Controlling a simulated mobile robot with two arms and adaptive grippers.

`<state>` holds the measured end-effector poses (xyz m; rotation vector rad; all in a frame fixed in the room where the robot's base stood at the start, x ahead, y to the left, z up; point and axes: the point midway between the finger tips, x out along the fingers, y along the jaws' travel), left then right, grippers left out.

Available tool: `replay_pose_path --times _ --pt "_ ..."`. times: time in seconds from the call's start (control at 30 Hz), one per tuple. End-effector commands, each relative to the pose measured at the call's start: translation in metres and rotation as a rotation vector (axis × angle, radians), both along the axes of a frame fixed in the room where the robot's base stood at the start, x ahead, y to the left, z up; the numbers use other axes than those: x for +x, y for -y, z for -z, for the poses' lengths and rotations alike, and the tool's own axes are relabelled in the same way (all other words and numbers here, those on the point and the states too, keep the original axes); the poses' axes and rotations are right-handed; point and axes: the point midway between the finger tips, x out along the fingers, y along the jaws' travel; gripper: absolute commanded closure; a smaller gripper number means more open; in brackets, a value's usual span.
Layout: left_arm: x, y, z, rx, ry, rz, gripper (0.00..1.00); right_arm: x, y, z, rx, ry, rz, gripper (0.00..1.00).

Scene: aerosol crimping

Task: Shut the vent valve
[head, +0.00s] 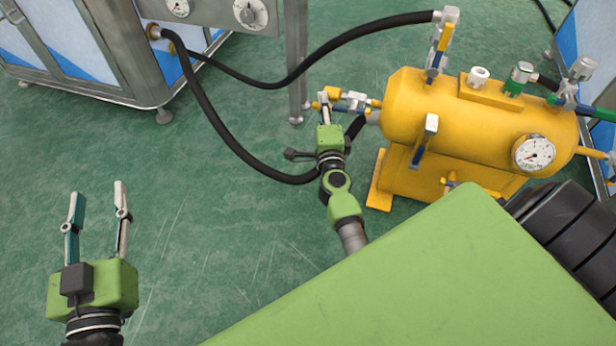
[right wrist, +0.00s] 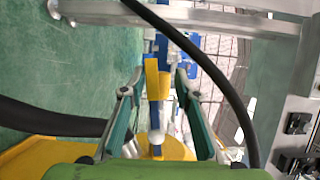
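The yellow tank (head: 450,118) carries several valves; I cannot tell by label which is the vent valve. One valve (head: 355,101), blue and silver with yellow parts, sits at the tank's left end. My right gripper (head: 324,103) is beside it. In the right wrist view a yellow and blue lever (right wrist: 152,85) stands between the two spread fingers of the right gripper (right wrist: 159,76), with gaps on both sides. Whether that lever belongs to the left-end valve is hard to tell. My left gripper (head: 97,195) is open and empty over the floor, far left of the tank.
A black hose (head: 225,130) loops from the grey cabinet (head: 75,50) behind my right gripper toward the tank. Another hose (head: 350,42) runs to the upper valve (head: 438,50). A pressure gauge (head: 535,153) is on the tank's right end. Green floor (head: 200,235) is clear between my grippers.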

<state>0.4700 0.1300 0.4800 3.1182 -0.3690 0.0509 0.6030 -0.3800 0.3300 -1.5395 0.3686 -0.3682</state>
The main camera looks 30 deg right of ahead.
Motion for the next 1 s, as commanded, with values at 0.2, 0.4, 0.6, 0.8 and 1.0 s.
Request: replay_pose_path --times 0.2,0.4,0.6,0.8,1.0 --pt "0.0 0.0 -0.005 0.0 0.0 0.0 0.6 -0.04 -0.021 0.0 0.001 -0.002 0.0 0.72" --pt "0.0 0.0 -0.008 0.0 0.0 0.0 0.6 -0.076 -0.039 0.0 0.0 -0.004 0.0 0.72" --pt "0.0 0.0 -0.014 0.0 0.0 0.0 0.6 -0.112 -0.056 0.0 -0.002 -0.004 0.0 0.72" --pt "0.0 0.0 -0.042 0.0 0.0 0.0 0.6 -0.12 -0.075 -0.008 -0.048 -0.051 -0.041 0.72" --pt "0.0 0.0 -0.071 0.0 0.0 0.0 0.6 -0.116 -0.094 -0.005 -0.129 -0.137 -0.113 0.72"
